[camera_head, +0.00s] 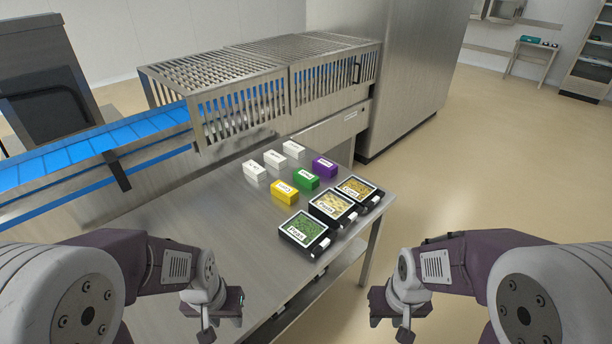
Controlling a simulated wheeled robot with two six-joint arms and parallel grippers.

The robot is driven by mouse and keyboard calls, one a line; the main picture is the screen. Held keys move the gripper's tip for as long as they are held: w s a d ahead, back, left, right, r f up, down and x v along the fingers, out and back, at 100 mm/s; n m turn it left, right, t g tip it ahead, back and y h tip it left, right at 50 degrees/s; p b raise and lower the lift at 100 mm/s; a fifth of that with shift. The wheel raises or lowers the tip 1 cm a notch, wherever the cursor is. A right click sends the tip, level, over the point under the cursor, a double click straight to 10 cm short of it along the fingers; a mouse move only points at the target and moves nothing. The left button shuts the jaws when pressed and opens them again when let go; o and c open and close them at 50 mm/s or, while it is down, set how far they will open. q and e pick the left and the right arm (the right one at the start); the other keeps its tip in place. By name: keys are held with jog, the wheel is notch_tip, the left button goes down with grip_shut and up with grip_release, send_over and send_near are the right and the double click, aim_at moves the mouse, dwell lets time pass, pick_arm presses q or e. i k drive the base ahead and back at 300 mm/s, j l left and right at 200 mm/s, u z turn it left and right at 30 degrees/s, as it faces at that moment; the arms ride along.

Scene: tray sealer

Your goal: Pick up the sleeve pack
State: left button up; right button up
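Small labelled boxes stand in two rows on the steel table: a yellow box (285,191), a green box (306,180), a purple box (324,166) and white boxes (255,170), (275,159), (294,149). Three black-edged packs with printed tops lie in front: a green-topped pack (304,232), a middle pack (333,206) and a yellow-topped pack (357,189). I cannot tell which of these is the sleeve pack. My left gripper (222,316) is open and empty, left of and nearer than the packs. My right gripper (391,318) is open and empty, beyond the table's right edge.
The steel table (200,235) is clear on its left and near parts. A blue conveyor (75,150) runs behind it into a slatted guard cage (240,110). A tall steel cabinet (410,70) stands at the back. Open floor lies to the right.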

aim_at(309, 181)
jog(key=i+l+u, duration=0.3)
jog(key=u, duration=0.15)
jog(key=i+l+u, duration=0.2)
jog(key=l+u, duration=0.3)
jog(key=i+l+u, duration=0.15)
jog(key=l+u, duration=0.3)
jog(key=l, duration=0.15)
jog(key=l+u, duration=0.95)
jog(key=l, duration=0.25)
jog(key=k+l+u, duration=0.2)
jog(key=l+u, duration=0.3)
